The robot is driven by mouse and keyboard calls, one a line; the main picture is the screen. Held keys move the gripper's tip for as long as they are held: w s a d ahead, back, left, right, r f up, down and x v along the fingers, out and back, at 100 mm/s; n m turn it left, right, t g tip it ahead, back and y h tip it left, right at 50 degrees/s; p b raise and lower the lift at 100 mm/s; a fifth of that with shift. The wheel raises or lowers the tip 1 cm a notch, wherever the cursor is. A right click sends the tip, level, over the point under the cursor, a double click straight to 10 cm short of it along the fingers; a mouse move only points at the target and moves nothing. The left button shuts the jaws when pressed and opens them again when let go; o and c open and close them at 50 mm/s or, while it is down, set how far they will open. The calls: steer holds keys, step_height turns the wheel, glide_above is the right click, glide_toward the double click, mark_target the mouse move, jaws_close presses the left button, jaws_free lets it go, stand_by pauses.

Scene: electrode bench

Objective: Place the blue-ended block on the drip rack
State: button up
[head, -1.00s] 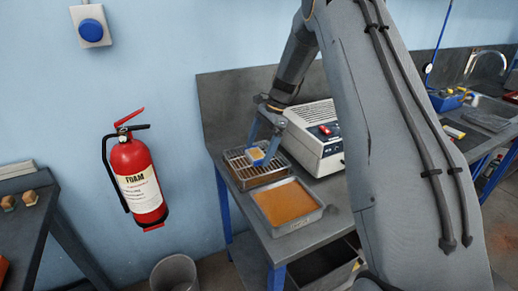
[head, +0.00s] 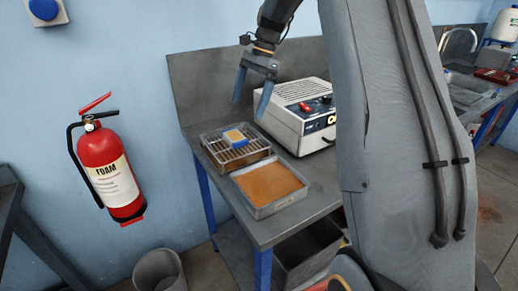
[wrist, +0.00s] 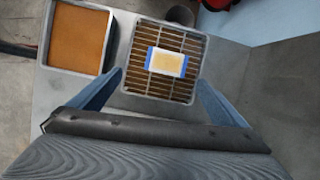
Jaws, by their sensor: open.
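The block (head: 235,137), tan with blue ends, lies on the wire grid of the drip rack (head: 217,149). The wrist view shows the block (wrist: 166,62) flat on the bars near the middle of the rack (wrist: 158,98), with both blue ends in sight. My gripper (head: 250,108) is open and empty, its two blue fingers spread above the rack and apart from the block. In the wrist view my gripper (wrist: 160,82) has a finger on each side of the rack, with nothing between them touching the block.
A metal tray of orange-brown liquid (head: 270,187) stands beside the rack on the grey bench (head: 312,206). A red fire extinguisher (head: 108,170) hangs on the wall at left.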

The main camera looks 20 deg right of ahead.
steer(key=s+a+f+n+h, duration=0.1)
steer(key=s+f+n, duration=0.2)
steer(key=s, duration=0.7)
steer(key=s+a+f+n+t+h, duration=0.1)
steer(key=s+a+f+n, duration=0.1)
steer(key=s+n, duration=0.5)
steer(key=s+a+f+n+t+h, duration=0.1)
steer(key=s+f+n, duration=0.3)
steer(key=s, duration=0.8)
steer(key=shift+s+a+f+n+h, duration=0.3)
steer(key=shift+s+a+n+h, duration=0.1)
steer(key=shift+h, duration=0.1)
